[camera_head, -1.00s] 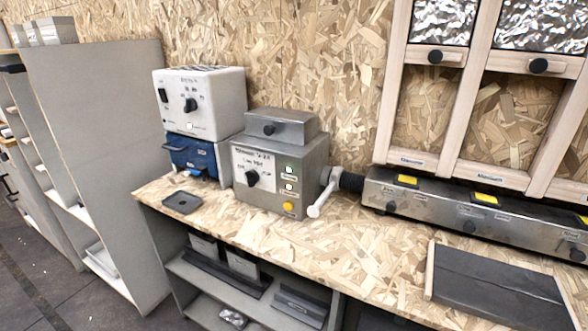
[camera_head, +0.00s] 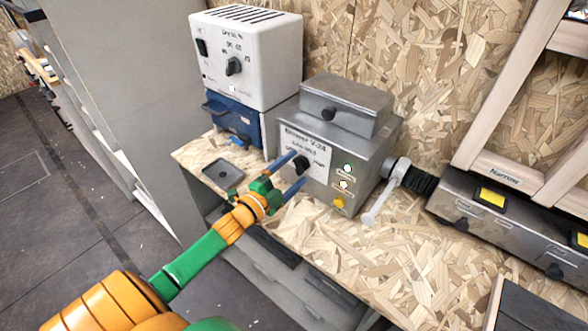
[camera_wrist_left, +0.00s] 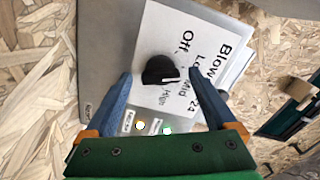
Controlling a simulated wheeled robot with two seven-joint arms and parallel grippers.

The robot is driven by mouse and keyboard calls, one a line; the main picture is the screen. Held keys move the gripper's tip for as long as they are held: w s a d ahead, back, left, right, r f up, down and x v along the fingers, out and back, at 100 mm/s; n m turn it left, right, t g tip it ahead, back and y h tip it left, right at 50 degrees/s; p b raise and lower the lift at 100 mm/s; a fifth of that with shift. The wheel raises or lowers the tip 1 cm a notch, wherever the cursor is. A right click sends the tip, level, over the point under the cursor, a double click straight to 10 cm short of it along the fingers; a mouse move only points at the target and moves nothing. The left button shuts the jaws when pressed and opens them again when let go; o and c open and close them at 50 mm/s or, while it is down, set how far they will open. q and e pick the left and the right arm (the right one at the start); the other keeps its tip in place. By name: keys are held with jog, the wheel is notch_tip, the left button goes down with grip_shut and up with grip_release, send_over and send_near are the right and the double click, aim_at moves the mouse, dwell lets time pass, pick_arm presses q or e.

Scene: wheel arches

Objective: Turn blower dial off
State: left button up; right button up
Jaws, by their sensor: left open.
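The black blower dial (camera_head: 301,165) is on the front of the grey metal blower box (camera_head: 334,131), beside a white label. In the left wrist view the dial (camera_wrist_left: 160,70) is near the middle, with the words Off, Low, Mid and High around it. A pale mark shows on the dial's edge, on the side near High. My left gripper (camera_head: 293,172) is open in front of the box. Its two blue fingers lie on either side of the dial, with gaps in the wrist view. Whether the fingertips touch the panel is unclear. My right gripper is not in view.
A white unit with its own black knob (camera_head: 234,66) stands on a blue base (camera_head: 235,122) to the left. A white lever (camera_head: 377,203) and black hose are right of the box. A small dark tray (camera_head: 223,173) lies on the chipboard bench (camera_head: 350,250).

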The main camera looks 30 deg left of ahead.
pick_arm(q)
jog(key=shift+w+f, duration=0.1)
jog(key=shift+w, duration=0.05)
jog(key=shift+s+d, duration=0.1)
jog(key=shift+s, duration=0.1)
jog(key=c, duration=1.4)
jog(key=shift+r, duration=0.2)
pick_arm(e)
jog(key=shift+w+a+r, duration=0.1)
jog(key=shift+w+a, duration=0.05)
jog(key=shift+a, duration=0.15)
pick_arm(q)
jog(key=n+p, duration=0.2)
jog(key=n, duration=0.2)
jog(key=shift+r, duration=0.1)
jog(key=shift+n+p, duration=0.5)
jog(key=shift+n, duration=1.8)
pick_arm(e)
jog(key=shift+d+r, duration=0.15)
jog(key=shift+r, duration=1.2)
pick_arm(q)
jog(key=shift+n, duration=0.3)
